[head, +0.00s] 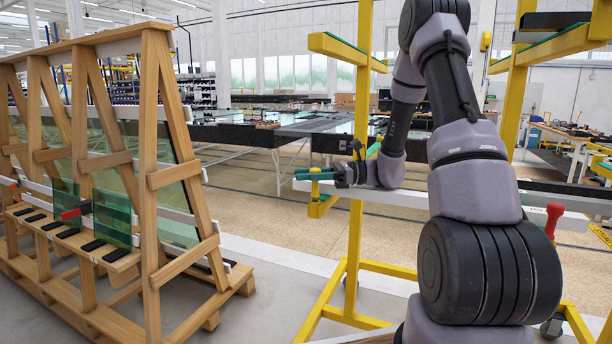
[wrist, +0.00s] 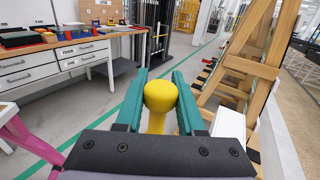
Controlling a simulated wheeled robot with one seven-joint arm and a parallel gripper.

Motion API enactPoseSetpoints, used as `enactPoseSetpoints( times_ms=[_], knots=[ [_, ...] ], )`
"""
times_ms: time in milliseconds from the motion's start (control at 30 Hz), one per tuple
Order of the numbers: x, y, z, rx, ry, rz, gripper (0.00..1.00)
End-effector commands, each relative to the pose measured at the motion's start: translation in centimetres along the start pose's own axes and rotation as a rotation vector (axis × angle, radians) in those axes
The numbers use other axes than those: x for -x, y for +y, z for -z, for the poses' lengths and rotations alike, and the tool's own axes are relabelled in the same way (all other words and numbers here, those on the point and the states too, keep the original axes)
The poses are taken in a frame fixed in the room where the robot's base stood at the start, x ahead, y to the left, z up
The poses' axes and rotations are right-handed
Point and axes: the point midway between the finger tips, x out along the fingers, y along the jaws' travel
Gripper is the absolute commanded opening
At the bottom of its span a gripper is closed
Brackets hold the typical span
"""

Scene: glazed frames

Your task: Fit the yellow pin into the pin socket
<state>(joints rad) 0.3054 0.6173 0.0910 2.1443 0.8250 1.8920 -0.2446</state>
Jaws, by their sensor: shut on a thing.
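The pin's lower end is hidden in the wrist view and too small to judge in the head view. I cannot make out the pin socket for certain in either view.
A yellow rack (head: 354,240) with a white beam (head: 420,202) stands close by my arm. A wooden A-frame (head: 152,200) holds green glass panes (head: 112,217) at left. A drawer bench (wrist: 65,55) stands at left in the wrist view.

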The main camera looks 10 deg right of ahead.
Motion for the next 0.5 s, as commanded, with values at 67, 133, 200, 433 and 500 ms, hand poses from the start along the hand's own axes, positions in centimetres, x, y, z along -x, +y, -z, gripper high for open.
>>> enactPoseSetpoints(
  times_ms=[67, 133, 200, 433, 500],
  knots=[
    [0.0, 0.6, 0.7, -0.032, -0.003, -0.002, 0.00],
    [0.0, 0.6, 0.4, -0.032, -0.003, -0.002, 0.00],
    [-0.1, 0.6, 0.1, -0.032, -0.004, -0.002, 0.00],
    [-0.1, 0.5, -0.9, -0.031, -0.005, -0.002, 0.00],
    [-0.1, 0.5, -1.3, -0.028, -0.005, -0.002, 0.00]
  ],
)
